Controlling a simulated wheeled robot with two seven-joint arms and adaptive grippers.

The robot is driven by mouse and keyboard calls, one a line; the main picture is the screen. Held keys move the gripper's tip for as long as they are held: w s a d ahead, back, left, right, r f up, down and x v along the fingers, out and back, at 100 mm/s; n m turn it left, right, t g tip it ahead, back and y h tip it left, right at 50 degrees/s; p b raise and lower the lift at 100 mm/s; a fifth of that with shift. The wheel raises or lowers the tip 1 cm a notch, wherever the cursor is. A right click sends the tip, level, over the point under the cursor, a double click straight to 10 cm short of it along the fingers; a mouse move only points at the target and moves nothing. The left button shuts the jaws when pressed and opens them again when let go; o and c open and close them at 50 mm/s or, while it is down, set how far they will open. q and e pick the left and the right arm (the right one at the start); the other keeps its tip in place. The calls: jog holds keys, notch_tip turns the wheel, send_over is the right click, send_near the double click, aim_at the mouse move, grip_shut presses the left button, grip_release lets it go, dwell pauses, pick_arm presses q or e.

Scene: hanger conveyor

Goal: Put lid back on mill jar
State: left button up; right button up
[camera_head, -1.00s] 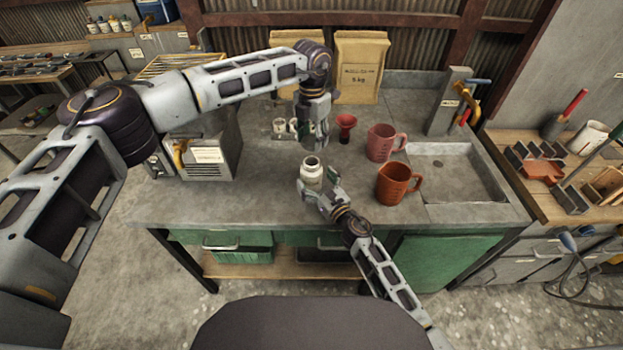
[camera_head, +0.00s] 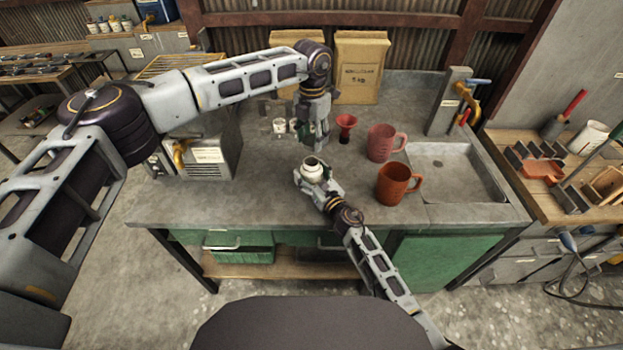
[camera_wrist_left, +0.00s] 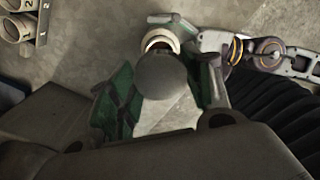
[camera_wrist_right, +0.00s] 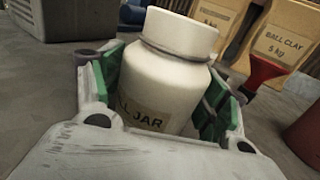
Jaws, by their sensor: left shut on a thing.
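The white mill jar (camera_head: 313,170) stands on the bench with its mouth uncovered. Its "JAR" label shows in the right wrist view (camera_wrist_right: 165,90). My right gripper (camera_head: 318,182) is around the jar's body. Its green pads stand on either side and look open; contact is hard to judge. My left gripper (camera_head: 316,143) points down above and behind the jar. It is shut on a round grey lid (camera_wrist_left: 162,76), seen between its green pads in the left wrist view. There the jar's pale rim (camera_wrist_left: 160,38) shows partly hidden behind the lid.
A pink jug (camera_head: 382,142) and an orange jug (camera_head: 395,184) stand right of the jar. A red funnel (camera_head: 346,127) and small numbered cups (camera_head: 279,126) are behind. Clay bags (camera_head: 360,68) stand at the back, a sink (camera_head: 455,170) at right. The bench front-left is clear.

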aim_at(312, 161)
jog(key=c, duration=1)
pick_arm(q)
jog(key=shift+f, duration=2.45)
pick_arm(e)
jog(key=shift+o, duration=0.2)
pick_arm(q)
jog(key=shift+f, duration=0.15)
jog(key=shift+f, duration=0.75)
jog(key=shift+f, duration=0.6)
pick_arm(e)
grip_shut()
